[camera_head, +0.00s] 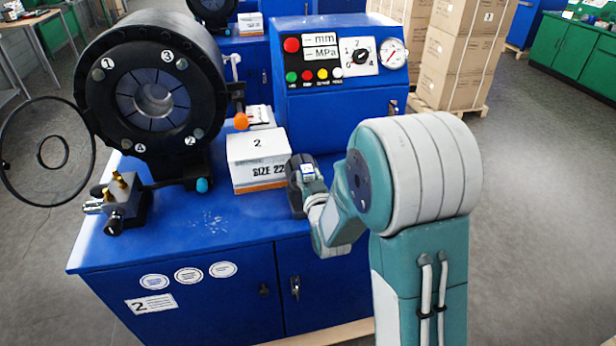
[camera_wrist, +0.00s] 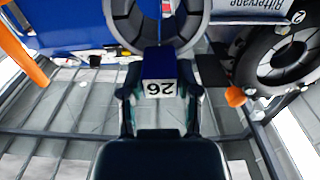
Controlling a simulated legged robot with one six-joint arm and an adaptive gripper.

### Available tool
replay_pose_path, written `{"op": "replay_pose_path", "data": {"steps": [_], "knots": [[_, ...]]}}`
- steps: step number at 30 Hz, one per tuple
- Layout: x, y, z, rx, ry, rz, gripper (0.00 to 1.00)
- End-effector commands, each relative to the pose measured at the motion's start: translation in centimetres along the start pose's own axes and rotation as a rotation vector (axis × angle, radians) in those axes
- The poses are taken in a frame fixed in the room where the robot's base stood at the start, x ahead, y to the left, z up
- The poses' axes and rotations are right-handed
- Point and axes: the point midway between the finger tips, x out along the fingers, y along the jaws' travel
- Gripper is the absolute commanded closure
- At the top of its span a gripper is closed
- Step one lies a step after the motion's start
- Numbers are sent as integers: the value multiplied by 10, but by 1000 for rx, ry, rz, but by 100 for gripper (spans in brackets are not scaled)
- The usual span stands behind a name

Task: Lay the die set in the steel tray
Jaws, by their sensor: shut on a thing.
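My gripper (camera_head: 308,186) is above the right part of the blue bench, beside the white box. In the wrist view its two fingers (camera_wrist: 160,92) are closed on the blue block with an upside-down 26 label. This block joins a dark grey ring of segments, the die set (camera_wrist: 126,22), whose far part is cut off by the frame edge. In the head view the die set (camera_head: 294,188) shows as a dark shape partly hidden by my gripper. I cannot pick out a steel tray in either view.
An orange knob (camera_head: 241,121) sticks out near the box. Cartons (camera_head: 460,60) stand behind.

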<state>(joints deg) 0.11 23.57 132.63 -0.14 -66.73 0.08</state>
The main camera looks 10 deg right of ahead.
Motion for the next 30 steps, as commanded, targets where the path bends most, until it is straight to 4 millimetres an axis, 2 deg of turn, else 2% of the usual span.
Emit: {"op": "replay_pose_path", "data": {"steps": [12,30], "knots": [[1,0,-4,0,12,0,100],[1,0,6,0,11,0,100]]}}
